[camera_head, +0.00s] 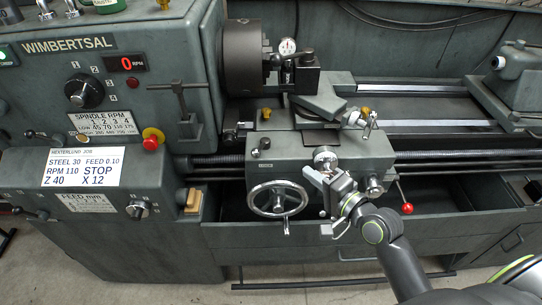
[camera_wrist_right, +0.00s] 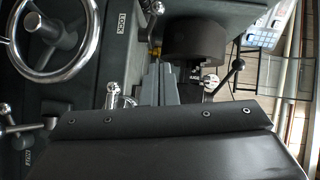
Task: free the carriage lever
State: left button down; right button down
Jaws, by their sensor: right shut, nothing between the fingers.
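The grey lathe carriage (camera_head: 290,150) sits mid-bed, with a chrome handwheel (camera_head: 277,200) on its front. A lever with a red ball (camera_head: 407,208) hangs at its right. I cannot tell which handle is the carriage lever. In the right wrist view a LOCK label (camera_wrist_right: 121,22) shows beside the handwheel (camera_wrist_right: 55,35), with a chrome handle (camera_wrist_right: 153,7) close by. Contact is unclear. My left gripper is not seen.
The chuck (camera_head: 241,57) and tool post (camera_head: 306,72) stand above the carriage. The tailstock (camera_head: 515,75) is at the right. A dark panel (camera_wrist_right: 180,145) fills the lower right wrist view.

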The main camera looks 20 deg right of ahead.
jog(key=p, duration=0.1)
send_near(261, 147)
jog(key=w+d, duration=0.1)
jog(key=w, duration=0.1)
jog(key=shift+w+a+p, duration=0.3)
jog(key=shift+w+a, duration=0.1)
jog(key=shift+a, duration=0.4)
jog(key=shift+w+a+p, duration=0.25)
jog(key=shift+w+a, duration=0.15)
jog(key=shift+a, duration=0.45)
